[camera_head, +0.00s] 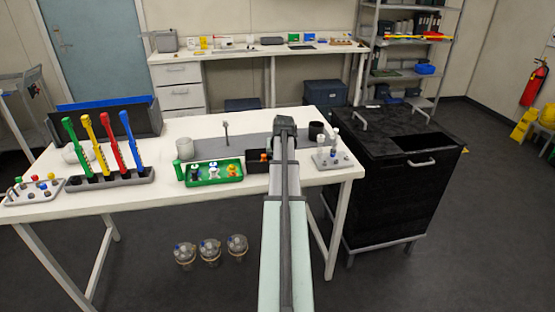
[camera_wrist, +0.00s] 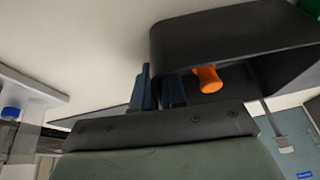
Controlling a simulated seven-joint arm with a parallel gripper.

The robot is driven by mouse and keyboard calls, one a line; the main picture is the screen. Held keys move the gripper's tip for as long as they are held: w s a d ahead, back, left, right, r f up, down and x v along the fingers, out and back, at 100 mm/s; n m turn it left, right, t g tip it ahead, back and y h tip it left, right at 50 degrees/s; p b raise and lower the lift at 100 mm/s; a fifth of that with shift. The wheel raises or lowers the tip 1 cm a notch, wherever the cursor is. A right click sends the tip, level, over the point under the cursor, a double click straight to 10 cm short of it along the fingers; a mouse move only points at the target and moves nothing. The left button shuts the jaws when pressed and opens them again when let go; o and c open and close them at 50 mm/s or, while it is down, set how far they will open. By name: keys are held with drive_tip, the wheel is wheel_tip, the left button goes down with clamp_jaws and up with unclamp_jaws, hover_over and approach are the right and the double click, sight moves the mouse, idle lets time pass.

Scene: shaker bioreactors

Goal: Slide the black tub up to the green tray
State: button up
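The black tub (camera_head: 256,164) stands on the white table, just right of the green tray (camera_head: 213,180), with a narrow gap between them. An orange-topped item is in the tub; it shows in the wrist view (camera_wrist: 207,79). The green tray holds several small items, and a green corner of it shows in the wrist view (camera_wrist: 310,8). My gripper (camera_wrist: 158,88) is at the tub's end away from the tray. Its fingers are close together, and the tub's end wall (camera_wrist: 158,55) appears to be between them. My arm hides the fingers in the head view.
A white rack with bottles (camera_head: 332,160) and a dark cup (camera_head: 316,131) stand right of my arm. A white jar (camera_head: 185,149) stands behind the green tray. A rack with coloured tools (camera_head: 110,180) is at the left. A grey mat (camera_head: 250,142) lies behind the tub.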

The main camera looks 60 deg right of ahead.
drive_tip(key=o, duration=0.4)
drive_tip(key=shift+o, duration=0.2)
drive_tip(key=v, duration=1.4)
idle(0.3)
